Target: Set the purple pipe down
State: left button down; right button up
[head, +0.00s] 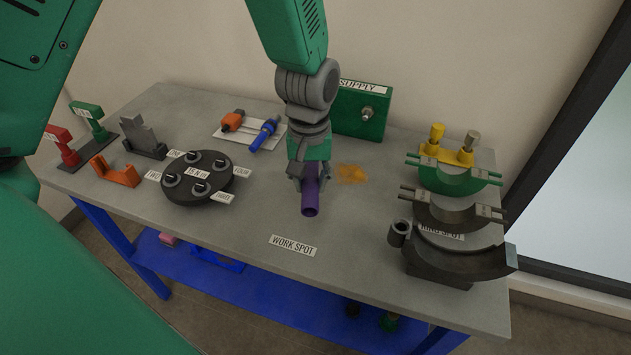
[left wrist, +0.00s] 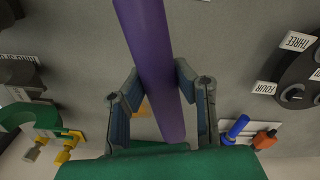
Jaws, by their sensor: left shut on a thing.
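The purple pipe (head: 310,192) is in my left gripper (head: 310,174), above the middle of the grey cart top, behind the WORK SPOT label (head: 293,245). In the left wrist view the pipe (left wrist: 152,60) runs between the two fingers of the left gripper (left wrist: 160,105), which are shut on it. In the head view its open end points toward the front. I cannot tell whether the pipe touches the cart top. My right gripper is not in view.
A black round dial (head: 197,180) with several numbered knobs stands left of the pipe. Curved clamp pieces (head: 455,215) stand at the right. A green SUPPLY box (head: 360,110) is at the back. An orange patch (head: 352,174) lies right of the gripper. The front middle is clear.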

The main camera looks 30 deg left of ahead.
pick_arm(q)
send_over(313, 221)
jog(key=f, duration=0.5)
jog(key=shift+d+f, duration=0.1)
jog(key=shift+d, duration=0.15)
jog(key=f, duration=0.3)
jog(key=shift+a+f, duration=0.3)
jog(key=shift+f, duration=0.1)
jog(key=shift+a+f+p, duration=0.1)
jog(key=shift+f+p, duration=0.3)
jog(key=shift+d, duration=0.2)
jog(key=shift+d+f, duration=0.15)
jog(key=shift+f, duration=0.1)
jog(key=c, duration=1.3)
grip_release()
jog(key=shift+a, duration=0.2)
